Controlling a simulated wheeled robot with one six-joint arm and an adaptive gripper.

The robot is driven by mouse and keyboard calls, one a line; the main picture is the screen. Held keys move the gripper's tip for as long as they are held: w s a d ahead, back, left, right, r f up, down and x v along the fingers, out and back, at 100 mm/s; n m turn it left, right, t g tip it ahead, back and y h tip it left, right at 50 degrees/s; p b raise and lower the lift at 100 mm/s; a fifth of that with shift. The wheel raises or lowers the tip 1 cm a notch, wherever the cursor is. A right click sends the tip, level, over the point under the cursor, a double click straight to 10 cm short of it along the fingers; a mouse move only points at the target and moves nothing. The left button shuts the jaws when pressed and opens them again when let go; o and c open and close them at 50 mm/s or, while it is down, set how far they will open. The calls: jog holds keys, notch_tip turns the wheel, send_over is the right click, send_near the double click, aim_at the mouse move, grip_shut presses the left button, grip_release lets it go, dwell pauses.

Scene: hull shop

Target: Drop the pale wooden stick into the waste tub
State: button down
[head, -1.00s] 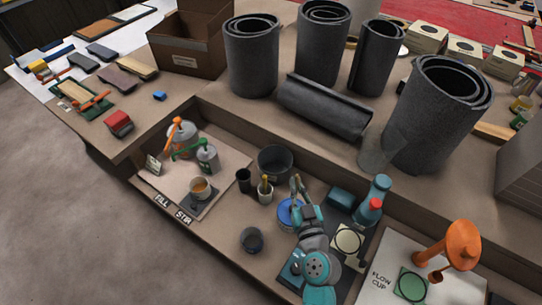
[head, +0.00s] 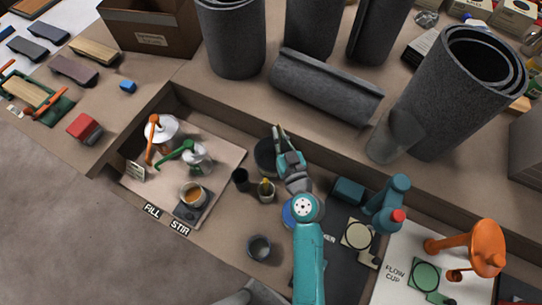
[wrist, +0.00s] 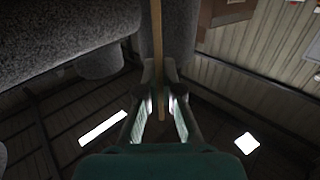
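My gripper (head: 281,135) is at the right side of a dark round tub, which looks like the waste tub (head: 263,152), in the head view. It overlaps the tub's right part and hides some of it. In the wrist view, my gripper (wrist: 160,78) is shut on the pale wooden stick (wrist: 157,35), which runs lengthwise between the fingers and past their tips. The stick is too small to make out clearly in the head view. I cannot tell whether the gripper is directly over the tub's opening. The tub does not show in the wrist view.
A small dark cup (head: 240,179) and a cup with a yellow-handled tool (head: 266,190) stand just in front of the tub. A rolled grey mat (head: 325,88) lies behind it on the higher surface.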

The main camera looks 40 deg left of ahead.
aim_at(280, 125)
jog(key=shift+f, duration=1.65)
jog(key=c, duration=1.2)
grip_release()
jog(key=shift+c, duration=0.2)
jog(key=shift+r, duration=5)
